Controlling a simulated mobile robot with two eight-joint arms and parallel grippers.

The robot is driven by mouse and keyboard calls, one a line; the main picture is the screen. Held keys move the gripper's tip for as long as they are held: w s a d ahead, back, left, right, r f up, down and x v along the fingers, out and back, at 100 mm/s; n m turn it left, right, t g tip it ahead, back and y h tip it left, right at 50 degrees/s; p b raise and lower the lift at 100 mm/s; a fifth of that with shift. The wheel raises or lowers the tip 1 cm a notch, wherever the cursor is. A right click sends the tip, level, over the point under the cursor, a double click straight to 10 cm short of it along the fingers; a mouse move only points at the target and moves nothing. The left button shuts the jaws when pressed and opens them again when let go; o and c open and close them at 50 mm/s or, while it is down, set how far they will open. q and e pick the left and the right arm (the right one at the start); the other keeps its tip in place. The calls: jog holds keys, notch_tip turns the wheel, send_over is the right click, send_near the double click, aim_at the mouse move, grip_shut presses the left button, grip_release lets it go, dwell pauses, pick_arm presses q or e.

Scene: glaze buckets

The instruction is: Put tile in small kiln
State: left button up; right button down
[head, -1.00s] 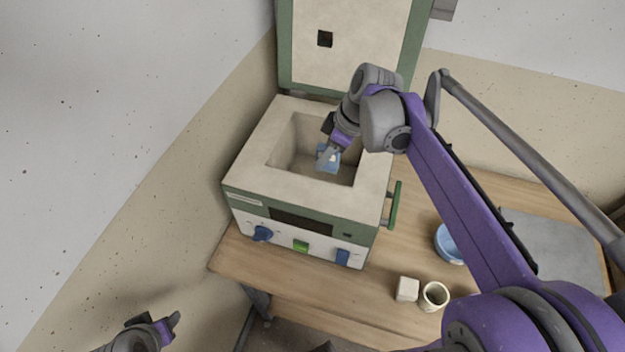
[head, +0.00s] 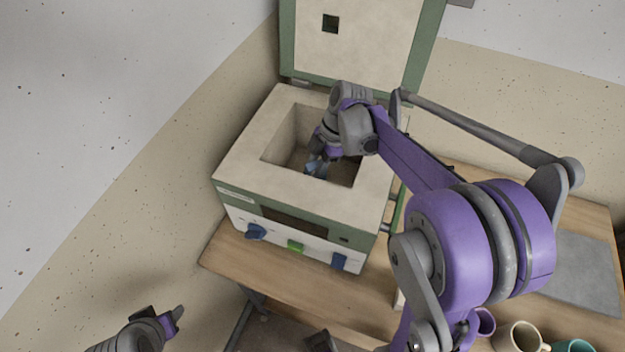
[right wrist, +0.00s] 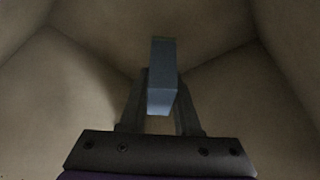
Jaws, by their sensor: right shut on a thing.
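The small kiln (head: 245,165) stands on the table with its lid (head: 370,35) raised at the back and its square chamber open. My right gripper (head: 316,168) reaches down into the chamber, shut on the blue tile (head: 312,171). In the right wrist view, the tile (right wrist: 163,78) stands narrow edge on between the fingers (right wrist: 160,100), with the chamber's walls around it. I cannot tell whether the tile touches the floor. My left gripper (head: 177,315) is low at the left, away from the kiln; its opening is unclear.
The wooden table (head: 280,270) has a bare strip in front of the kiln. A grey slab (head: 585,265) lies at the right. A cream mug (head: 520,338), a teal mug (head: 572,346) and a purple mug (head: 484,321) are at the lower right. My right arm hides part of the table.

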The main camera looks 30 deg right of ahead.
jog(key=shift+f, duration=1.6)
jog(key=shift+f, duration=0.15)
jog(key=c, duration=0.6)
grip_release()
jog(key=shift+r, duration=0.25)
jog(key=v, duration=1.1)
jog(key=shift+d+r, duration=0.15)
jog(key=shift+r, duration=0.25)
